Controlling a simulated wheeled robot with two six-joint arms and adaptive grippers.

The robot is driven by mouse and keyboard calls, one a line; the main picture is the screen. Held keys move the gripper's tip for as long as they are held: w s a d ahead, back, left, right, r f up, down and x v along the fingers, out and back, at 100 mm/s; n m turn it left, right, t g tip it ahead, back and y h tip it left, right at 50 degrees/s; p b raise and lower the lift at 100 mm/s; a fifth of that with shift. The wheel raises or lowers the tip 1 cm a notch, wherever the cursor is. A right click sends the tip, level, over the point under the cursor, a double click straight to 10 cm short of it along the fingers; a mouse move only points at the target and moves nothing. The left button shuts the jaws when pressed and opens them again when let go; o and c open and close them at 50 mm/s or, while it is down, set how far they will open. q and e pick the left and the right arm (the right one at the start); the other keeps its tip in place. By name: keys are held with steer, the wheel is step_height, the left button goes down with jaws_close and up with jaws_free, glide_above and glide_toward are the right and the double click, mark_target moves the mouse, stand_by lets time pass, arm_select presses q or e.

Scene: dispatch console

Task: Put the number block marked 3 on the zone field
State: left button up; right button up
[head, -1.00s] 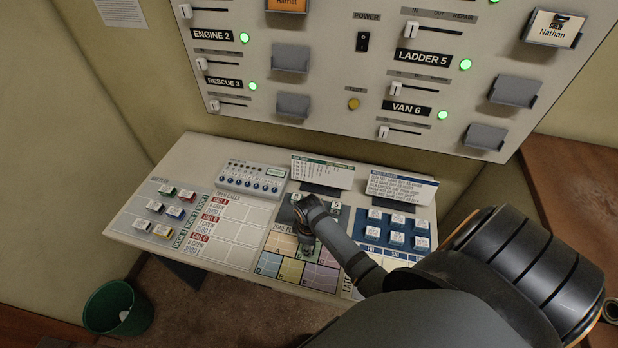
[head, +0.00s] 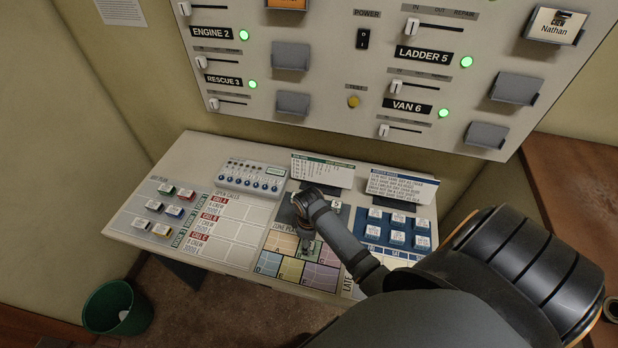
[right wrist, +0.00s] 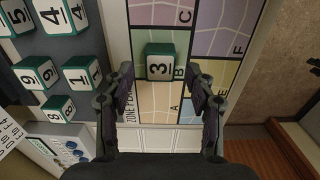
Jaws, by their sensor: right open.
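The number block marked 3 (right wrist: 159,62), white on top with green sides, sits on the coloured zone field (right wrist: 160,103) by the letter B in the right wrist view. My right gripper (right wrist: 160,78) is open, its fingers on either side of the block's near end with a gap at each side. In the head view my right gripper (head: 307,247) is over the zone field (head: 292,270); the block cannot be made out there. My left gripper is in neither view.
Other number blocks (right wrist: 78,75) stand on a dark pad beside the zone field. Blue-based blocks (head: 397,237) stand to the right, coloured blocks (head: 163,209) at the left. Two card stands (head: 402,186) and a knob box (head: 252,178) line the back.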

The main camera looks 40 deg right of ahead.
step_height(320, 180, up, 9)
steer(key=b, duration=0.1)
steer(key=shift+b, duration=0.35)
